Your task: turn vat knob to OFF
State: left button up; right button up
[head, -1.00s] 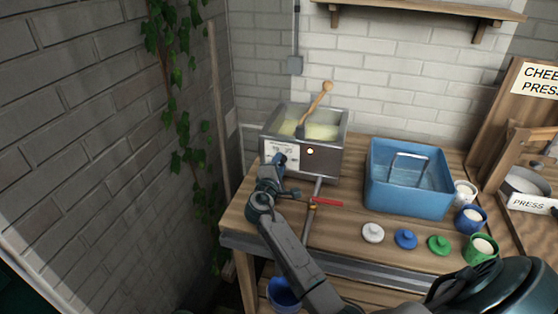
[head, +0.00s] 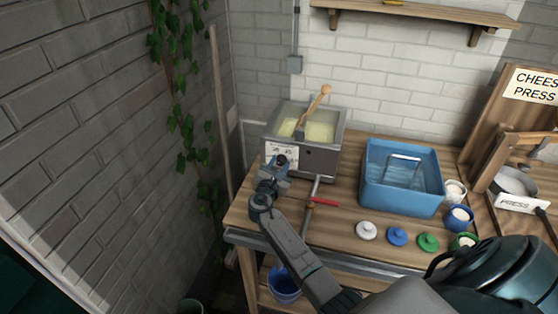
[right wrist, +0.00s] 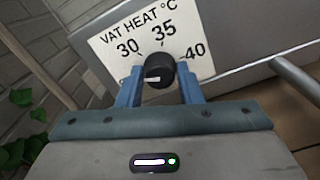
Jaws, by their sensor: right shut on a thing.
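The metal vat (head: 322,160) stands at the back left of the wooden table, with pale yellow content. Its white "VAT HEAT °C" label (right wrist: 112,42) reads 30, 35 and 40; no OFF mark shows. The black vat knob (right wrist: 158,68) sits below these numbers, and its white line points left, below the 30. My right gripper (right wrist: 157,92) is shut on the knob, one blue finger at each side. In the head view my right gripper (head: 275,168) is at the vat's front left. My left gripper is not in view.
A wooden paddle (head: 318,103) leans in the vat. A blue tub (head: 402,198), small lids and cups stand to the right. A brick wall (head: 80,160) is at the left.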

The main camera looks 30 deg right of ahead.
jog(key=shift+n+p, duration=1.15)
jog(key=shift+n, duration=0.85)
jog(key=o, duration=1)
jog(key=shift+c, duration=0.2)
jog(key=b+v, duration=0.2)
jog(key=v, duration=0.7)
jog(key=shift+s+a+f+b, duration=0.15)
jog(key=shift+a+b, duration=0.1)
jog(key=shift+b, duration=0.05)
jog(key=shift+s+a, duration=0.45)
